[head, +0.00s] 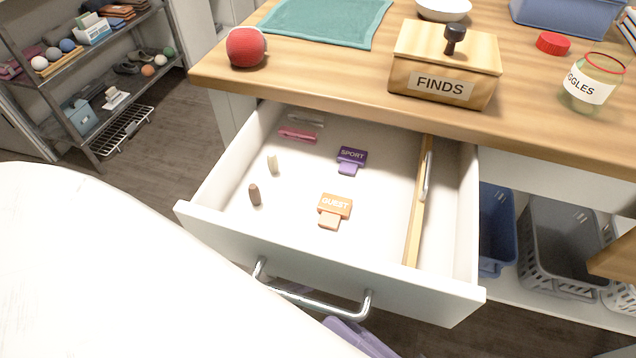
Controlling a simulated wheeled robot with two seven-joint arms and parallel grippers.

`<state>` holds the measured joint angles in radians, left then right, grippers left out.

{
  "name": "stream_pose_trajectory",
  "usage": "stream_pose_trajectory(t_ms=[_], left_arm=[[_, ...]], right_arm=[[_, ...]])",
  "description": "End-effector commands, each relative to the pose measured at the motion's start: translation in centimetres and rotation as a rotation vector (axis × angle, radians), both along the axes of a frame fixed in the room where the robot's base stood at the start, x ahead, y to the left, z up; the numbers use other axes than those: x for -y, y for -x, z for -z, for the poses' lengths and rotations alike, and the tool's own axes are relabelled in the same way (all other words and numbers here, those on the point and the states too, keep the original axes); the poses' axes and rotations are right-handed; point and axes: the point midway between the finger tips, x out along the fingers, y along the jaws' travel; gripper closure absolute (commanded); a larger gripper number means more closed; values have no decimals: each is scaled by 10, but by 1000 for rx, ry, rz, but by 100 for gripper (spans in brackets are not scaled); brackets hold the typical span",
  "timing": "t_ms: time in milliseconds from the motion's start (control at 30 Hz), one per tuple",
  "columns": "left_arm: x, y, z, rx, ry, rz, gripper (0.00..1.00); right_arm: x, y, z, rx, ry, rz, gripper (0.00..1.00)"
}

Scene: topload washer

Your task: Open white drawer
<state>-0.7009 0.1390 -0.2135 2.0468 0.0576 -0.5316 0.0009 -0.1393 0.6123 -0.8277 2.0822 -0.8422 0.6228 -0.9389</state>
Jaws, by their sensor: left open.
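The white drawer (330,268) is pulled well out from under the wooden worktop (330,98), and its inside shows. Its metal bar handle (315,301) is on the front face, partly covered at the left by a large white surface. Inside lie an orange tag reading GUEST (335,206), a purple tag reading SPORT (352,156), a pink item (297,134) and two small pegs, one brown (255,194) and one cream (272,164). A wooden divider (416,215) runs along the drawer's right side. I see neither of my grippers.
A large white surface (90,265) fills the lower left, close to the drawer front. On the worktop are a red ball (246,47), a wooden FINDS box (443,84) and a glass jar (592,85). Baskets (560,245) stand below at right; a shelf rack (75,125) stands at left.

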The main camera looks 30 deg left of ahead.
Motion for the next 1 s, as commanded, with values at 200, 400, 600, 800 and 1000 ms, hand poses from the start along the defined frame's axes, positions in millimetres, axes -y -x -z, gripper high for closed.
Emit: stream_pose_trajectory(t_ms=[200, 400, 600, 800, 1000], left_arm=[[0, -1, 3, 5, 0, 2, 36], [-1, -2, 0, 10, 0, 3, 36], [-1, -1, 0, 9, 1, 2, 36], [-1, -1, 1, 8, 1, 2, 36], [-1, 0, 3, 4, 0, 2, 36]], right_arm=[[31, 2, 8, -1, 1, 0, 83], [39, 2, 8, 1, -1, 0, 83], [39, 2, 8, 1, -1, 0, 83], [39, 2, 8, 1, -1, 0, 83], [39, 3, 8, 1, -1, 0, 83]])
